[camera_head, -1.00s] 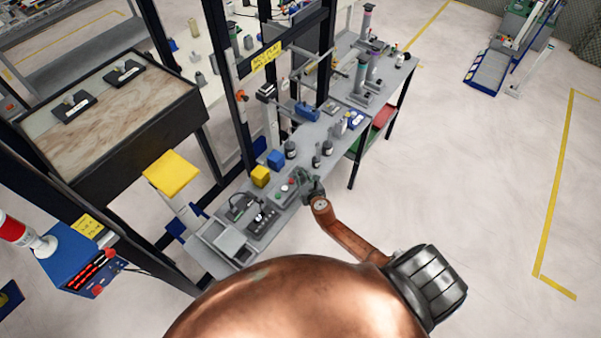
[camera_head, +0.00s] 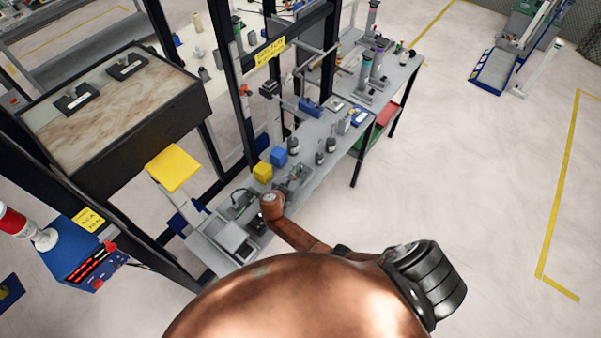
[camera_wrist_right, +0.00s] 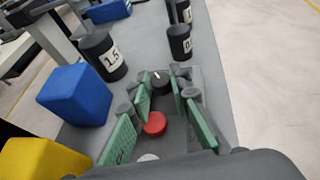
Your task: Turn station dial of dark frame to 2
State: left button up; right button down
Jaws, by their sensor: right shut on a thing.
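The station dial (camera_wrist_right: 160,82) is a dark round knob with a white pointer line, on a grey control box beyond a red button (camera_wrist_right: 154,123) and a pale button (camera_wrist_right: 148,157). My right gripper (camera_wrist_right: 162,88) has its green-padded fingers on both sides of the dial and is shut on it. In the head view my right gripper (camera_head: 296,176) is small over the bench, and the dial cannot be made out there. The dark frame (camera_head: 243,95) rises behind the bench with a yellow sign (camera_head: 270,52). My left gripper is not in view.
A blue cube (camera_wrist_right: 75,94) and a yellow cube (camera_wrist_right: 45,158) stand left of the gripper. A black weight marked 1.5 (camera_wrist_right: 103,55) and other dark weights (camera_wrist_right: 180,42) stand beyond. A grey tray (camera_head: 233,240) lies at the bench's near end. Open floor lies right.

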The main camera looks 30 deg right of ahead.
jog(key=shift+m+g, duration=0.4)
jog(key=c, duration=2.1)
grip_release()
notch_tip(320, 180, up, 10)
jog(key=shift+f, duration=0.1)
